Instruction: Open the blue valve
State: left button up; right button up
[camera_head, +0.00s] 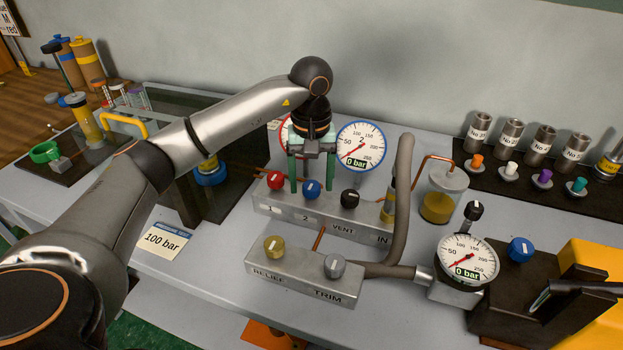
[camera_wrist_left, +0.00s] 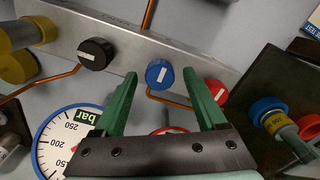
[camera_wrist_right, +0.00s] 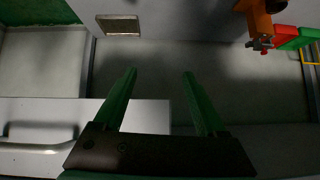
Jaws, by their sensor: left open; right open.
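The blue valve knob (camera_head: 312,190) sits on the grey manifold block (camera_head: 268,205) above the label 2, between a red knob (camera_head: 275,180) and a black knob (camera_head: 349,199). It has a white mark. My left gripper (camera_head: 312,188) is open with green fingers pointing down, one on each side of the blue knob. In the left wrist view the blue knob (camera_wrist_left: 160,75) shows between the fingertips, with no clear contact. The red knob (camera_wrist_left: 216,91) is close beside one finger. My right gripper (camera_wrist_right: 160,72) is open and empty, away from the manifold.
A blue-rimmed gauge (camera_head: 361,146) reading 0 bar stands behind the manifold. A grey hose (camera_head: 403,190) rises at its right. The relief and trim block (camera_head: 304,276) lies in front. Another blue knob (camera_head: 521,249) sits on a dark block at the right.

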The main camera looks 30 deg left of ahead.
pick_arm(q)
jog(key=shift+c, duration=0.2)
grip_shut()
dwell(0.4)
